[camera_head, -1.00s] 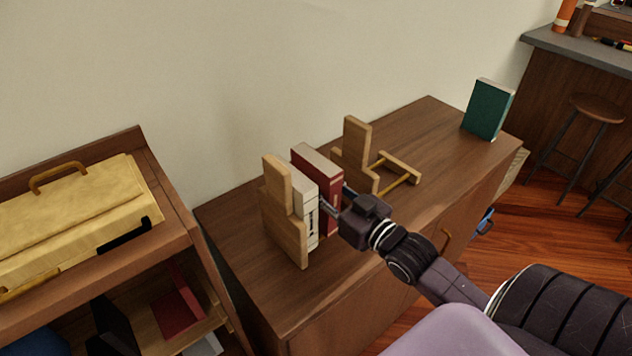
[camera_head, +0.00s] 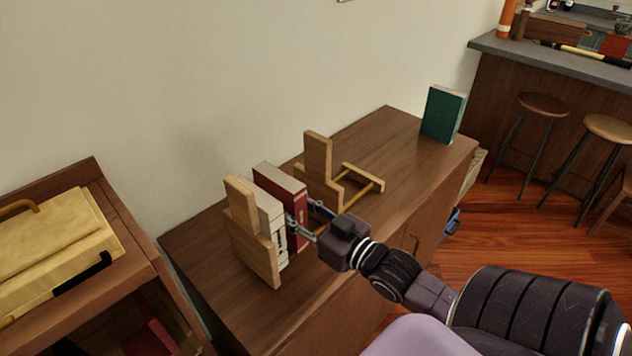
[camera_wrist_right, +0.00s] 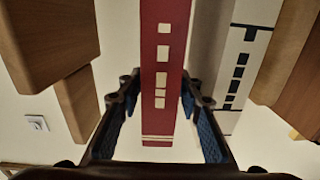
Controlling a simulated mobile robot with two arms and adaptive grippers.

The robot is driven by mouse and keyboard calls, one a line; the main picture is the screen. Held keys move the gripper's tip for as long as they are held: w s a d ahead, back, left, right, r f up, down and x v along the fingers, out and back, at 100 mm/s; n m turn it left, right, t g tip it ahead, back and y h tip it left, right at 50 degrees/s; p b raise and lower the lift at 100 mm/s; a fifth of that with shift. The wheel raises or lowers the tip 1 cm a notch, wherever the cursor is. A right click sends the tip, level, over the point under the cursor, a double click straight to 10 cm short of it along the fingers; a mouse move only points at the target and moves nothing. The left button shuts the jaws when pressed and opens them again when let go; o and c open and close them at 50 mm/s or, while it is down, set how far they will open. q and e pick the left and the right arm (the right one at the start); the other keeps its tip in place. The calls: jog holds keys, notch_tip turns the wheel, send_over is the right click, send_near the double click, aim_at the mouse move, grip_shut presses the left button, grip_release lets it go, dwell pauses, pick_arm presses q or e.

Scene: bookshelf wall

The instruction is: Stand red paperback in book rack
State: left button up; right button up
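The red paperback (camera_head: 282,188) stands upright in the wooden book rack (camera_head: 255,250), beside a white book (camera_head: 268,213). In the right wrist view the paperback (camera_wrist_right: 163,75) shows its red spine with pale squares, and the white book (camera_wrist_right: 240,70) is to its right. My right gripper (camera_head: 308,217) is at the paperback's spine side. Its fingers (camera_wrist_right: 158,108) are spread to either side of the spine, with a clear gap on the left and a narrower one on the right. My left gripper is not in view.
The rack's other upright (camera_head: 319,158) and its rods (camera_head: 358,198) are right of the paperback. A green book (camera_head: 443,114) stands at the cabinet's (camera_head: 390,135) far right. A yellow case (camera_head: 50,245) lies on the left shelf unit. The cabinet top between rack and green book is clear.

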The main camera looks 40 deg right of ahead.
jog(key=s, duration=0.6)
jog(key=s+d, duration=0.1)
jog(key=s, duration=0.2)
jog(key=shift+s+b, duration=0.1)
jog(key=shift+b, duration=0.3)
